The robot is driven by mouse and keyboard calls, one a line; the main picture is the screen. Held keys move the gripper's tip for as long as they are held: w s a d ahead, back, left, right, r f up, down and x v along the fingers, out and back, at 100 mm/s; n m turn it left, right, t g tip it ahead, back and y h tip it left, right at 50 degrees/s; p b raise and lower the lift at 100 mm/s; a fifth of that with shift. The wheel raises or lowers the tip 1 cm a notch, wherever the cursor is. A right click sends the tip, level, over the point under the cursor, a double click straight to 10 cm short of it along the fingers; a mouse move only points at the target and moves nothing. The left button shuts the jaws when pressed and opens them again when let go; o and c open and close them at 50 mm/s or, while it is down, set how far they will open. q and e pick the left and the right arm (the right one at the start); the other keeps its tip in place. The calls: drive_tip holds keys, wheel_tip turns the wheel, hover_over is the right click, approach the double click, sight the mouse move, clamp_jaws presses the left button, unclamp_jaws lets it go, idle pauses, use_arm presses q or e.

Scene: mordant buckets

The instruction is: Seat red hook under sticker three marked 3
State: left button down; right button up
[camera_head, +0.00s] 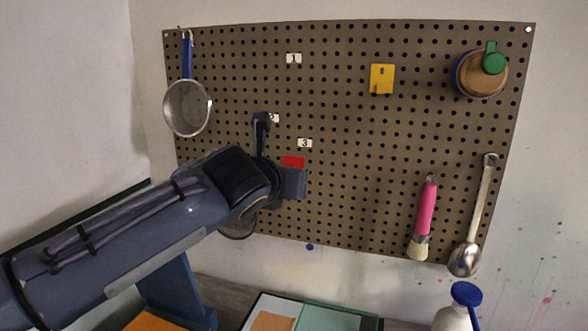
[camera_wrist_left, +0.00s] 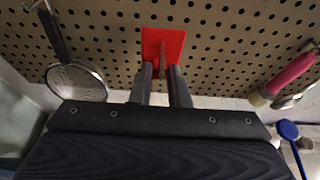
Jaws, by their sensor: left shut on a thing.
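The red hook (camera_wrist_left: 163,48) shows in the left wrist view as a red plate, close to or against the pegboard; I cannot tell whether it touches. My left gripper (camera_wrist_left: 162,76) is shut on it by its middle part. In the head view the red plate (camera_head: 292,162) shows just below sticker three (camera_head: 305,143), a little to its left, and my left gripper (camera_head: 277,170) covers its lower part. Sticker one (camera_head: 293,58) is higher up. Another sticker (camera_head: 274,118), reading 2, is partly hidden by my gripper. My right gripper is not in view.
The pegboard (camera_head: 340,110) carries a strainer (camera_head: 187,107), a yellow hook (camera_head: 382,79), a round pan-like thing with a green piece (camera_head: 481,75), a pink brush (camera_head: 427,210) and a ladle (camera_head: 480,220).

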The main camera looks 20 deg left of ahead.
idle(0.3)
use_arm(q)
drive_tip(key=shift+w+p, duration=1.6)
drive_tip(key=shift+w, duration=1.3)
drive_tip(key=shift+p, duration=0.7)
drive_tip(key=shift+w+d+p, duration=0.1)
drive_tip(key=shift+w+p, duration=0.45)
drive_tip(key=shift+w, duration=0.6)
drive_tip(key=c, duration=1.3)
unclamp_jaws()
drive_tip(key=v, duration=0.7)
drive_tip(key=shift+s+b, duration=0.35)
drive_tip(key=shift+s, duration=0.05)
